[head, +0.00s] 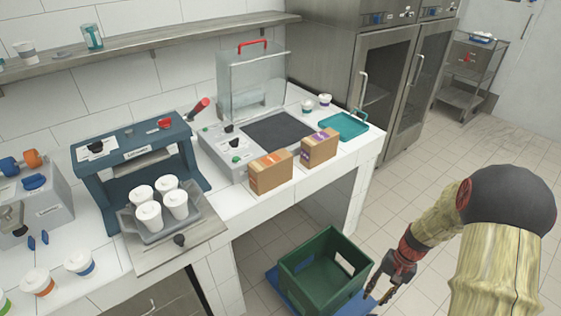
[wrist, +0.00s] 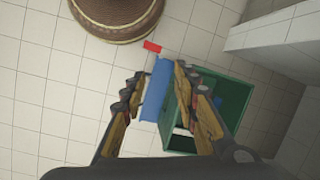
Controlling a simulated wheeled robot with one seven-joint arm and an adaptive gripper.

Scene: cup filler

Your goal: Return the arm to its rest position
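My arm is bent at the right of the head view, over the floor to the right of the counter. My gripper (head: 391,284) hangs low beside the green crate (head: 325,269). In the wrist view my gripper (wrist: 161,92) has its two fingers spread apart with nothing between them but the view of the floor, a blue platform edge and the crate (wrist: 237,105) beyond. The fingers hide part of the crate.
A white counter (head: 234,204) carries a dark blue machine (head: 135,150), a tray with several lidded white cups (head: 168,197), two cardboard boxes (head: 270,171) and a teal tray (head: 343,125). A blue platform (head: 290,295) lies under the crate. Tiled floor (head: 480,150) is open at the right.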

